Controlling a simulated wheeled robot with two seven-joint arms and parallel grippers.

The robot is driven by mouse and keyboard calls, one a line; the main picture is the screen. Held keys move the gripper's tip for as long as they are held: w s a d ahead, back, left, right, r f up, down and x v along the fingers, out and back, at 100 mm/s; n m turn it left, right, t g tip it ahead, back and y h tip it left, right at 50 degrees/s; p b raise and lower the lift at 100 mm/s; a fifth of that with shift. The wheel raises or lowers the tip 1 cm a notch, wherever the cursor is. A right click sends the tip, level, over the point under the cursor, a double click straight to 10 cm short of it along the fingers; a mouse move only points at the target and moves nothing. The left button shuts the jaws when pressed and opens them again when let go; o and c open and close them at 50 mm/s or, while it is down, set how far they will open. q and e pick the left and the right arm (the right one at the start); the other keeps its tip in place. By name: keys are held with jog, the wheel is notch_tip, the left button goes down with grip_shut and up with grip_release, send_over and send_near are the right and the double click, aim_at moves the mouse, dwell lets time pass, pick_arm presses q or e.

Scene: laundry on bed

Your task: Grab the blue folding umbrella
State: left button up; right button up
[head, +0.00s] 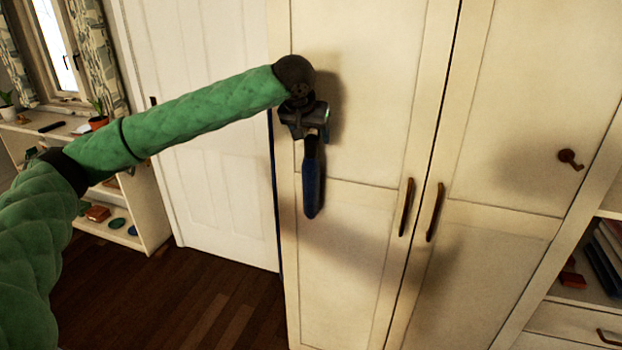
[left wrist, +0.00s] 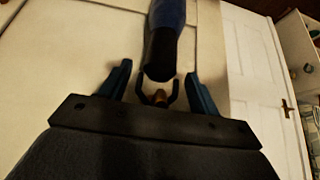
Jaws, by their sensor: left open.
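The blue folding umbrella (head: 313,188) hangs upright against the left door of the cream wardrobe. Its upper end is partly hidden by my left gripper (head: 305,122). In the left wrist view, the umbrella's blue cover and dark end (left wrist: 164,40) lie ahead of my left gripper (left wrist: 160,84). The two blue fingers are apart, with the dark end between their lines and a visible gap on each side. A dark forked piece and a small brass-coloured part (left wrist: 159,98) show between the fingers. I cannot tell whether anything touches. My right gripper is out of view.
The wardrobe (head: 350,130) has two long handles (head: 406,207) near the door seam and an empty hook (head: 570,159) on its right door. A white room door (head: 205,130) stands to the left. Shelves with books (head: 605,255) stand at the right. The dark wooden floor is clear.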

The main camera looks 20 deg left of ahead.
pick_arm(q)
jog(key=shift+f, duration=0.1)
jog(key=c, duration=1.2)
jog(key=shift+w, duration=0.1)
grip_shut()
